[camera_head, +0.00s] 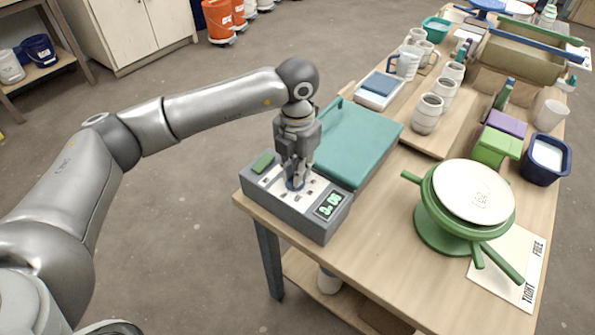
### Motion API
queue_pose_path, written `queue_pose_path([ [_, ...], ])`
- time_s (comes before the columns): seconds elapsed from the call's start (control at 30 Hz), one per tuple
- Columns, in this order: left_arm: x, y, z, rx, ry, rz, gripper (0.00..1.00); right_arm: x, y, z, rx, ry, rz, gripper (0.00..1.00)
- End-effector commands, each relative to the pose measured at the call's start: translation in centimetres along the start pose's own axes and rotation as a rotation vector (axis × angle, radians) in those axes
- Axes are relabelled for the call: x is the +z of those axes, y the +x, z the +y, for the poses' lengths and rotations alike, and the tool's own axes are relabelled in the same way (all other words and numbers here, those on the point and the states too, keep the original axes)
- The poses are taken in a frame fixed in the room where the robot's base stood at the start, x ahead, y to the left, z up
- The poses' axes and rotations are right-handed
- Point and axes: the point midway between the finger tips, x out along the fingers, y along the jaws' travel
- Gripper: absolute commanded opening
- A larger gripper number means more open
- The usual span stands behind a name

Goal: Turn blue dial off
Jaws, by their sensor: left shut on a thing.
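A grey control box (318,226) sits at the table's near left corner, with a pale top panel, a green block (263,163) at its left end and a lit green display (328,205) at its right end. The blue dial (294,185) is on the panel between them, partly hidden under my fingers. My left gripper (296,178) points down from above and is shut on the blue dial. The dial's marks and pointer are too small or covered to read. My right gripper is not in view.
A teal board (355,140) lies right behind the box. Mugs (428,113) and tubs stand farther back. Bare wood lies between box and wheel.

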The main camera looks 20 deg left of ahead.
Motion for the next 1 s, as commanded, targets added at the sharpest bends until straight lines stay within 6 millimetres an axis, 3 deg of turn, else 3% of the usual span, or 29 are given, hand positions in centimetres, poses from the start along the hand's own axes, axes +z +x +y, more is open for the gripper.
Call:
queue_pose_path([
  [0.57, 0.10, -0.19, 0.10, 0.000, -0.032, -0.004, 0.00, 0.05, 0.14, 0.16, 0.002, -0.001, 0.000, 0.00],
  [0.6, 0.10, -0.19, 0.10, 0.000, -0.032, -0.004, 0.18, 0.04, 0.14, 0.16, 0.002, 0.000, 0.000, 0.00],
  [0.73, 0.07, -0.14, 0.08, 0.000, -0.031, -0.003, 0.34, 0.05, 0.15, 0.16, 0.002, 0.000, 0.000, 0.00],
  [1.0, 0.03, -0.07, 0.03, 0.000, -0.029, -0.001, 0.34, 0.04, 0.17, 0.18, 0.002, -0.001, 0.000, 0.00],
])
